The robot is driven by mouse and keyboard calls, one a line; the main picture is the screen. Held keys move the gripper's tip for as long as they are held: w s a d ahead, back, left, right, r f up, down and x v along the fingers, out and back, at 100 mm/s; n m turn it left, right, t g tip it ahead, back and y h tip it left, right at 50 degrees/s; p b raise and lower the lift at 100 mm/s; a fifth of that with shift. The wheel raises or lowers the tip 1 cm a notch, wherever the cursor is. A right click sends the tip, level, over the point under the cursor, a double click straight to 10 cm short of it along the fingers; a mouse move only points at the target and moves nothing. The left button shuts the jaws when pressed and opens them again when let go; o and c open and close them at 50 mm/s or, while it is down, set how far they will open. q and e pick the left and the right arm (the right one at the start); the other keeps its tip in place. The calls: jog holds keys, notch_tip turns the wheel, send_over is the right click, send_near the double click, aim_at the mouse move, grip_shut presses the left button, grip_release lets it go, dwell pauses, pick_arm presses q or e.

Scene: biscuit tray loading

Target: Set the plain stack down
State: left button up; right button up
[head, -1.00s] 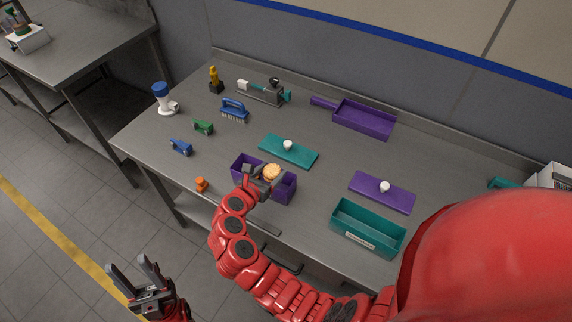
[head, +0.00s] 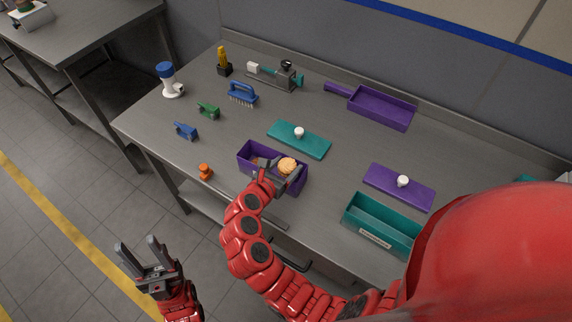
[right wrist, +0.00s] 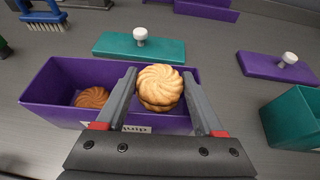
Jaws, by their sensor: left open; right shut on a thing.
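My right gripper (head: 281,171) is shut on a plain stack (head: 287,165) of pale golden, swirled round biscuits. The plain stack (right wrist: 159,86) shows between both fingers in the right wrist view, at the right part of the open purple tray (right wrist: 52,88). I cannot tell whether its underside touches the tray floor. A browner biscuit (right wrist: 92,97) lies in the left part of this tray. The tray (head: 254,167) stands near the table's front edge, its label partly hidden by my fingers. My left gripper (head: 138,248) is open and empty, off the table's front side.
A teal lid (head: 290,143) lies behind the tray, a purple lid (head: 388,190) to its right. A teal tray (head: 378,216) stands at front right and a purple scoop-like tray (head: 382,112) at the back. An orange item (head: 205,172) is left of the tray.

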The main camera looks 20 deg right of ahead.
jog(key=shift+w+f, duration=0.25)
jog(key=shift+f, duration=0.2)
jog(key=shift+s, duration=0.1)
jog(key=o, duration=0.4)
jog(key=shift+o, duration=0.6)
jog(key=shift+f, duration=0.1)
jog(key=shift+r, duration=0.4)
jog(key=b+v, duration=0.1)
jog(key=v, duration=1.1)
jog(key=shift+r, duration=0.35)
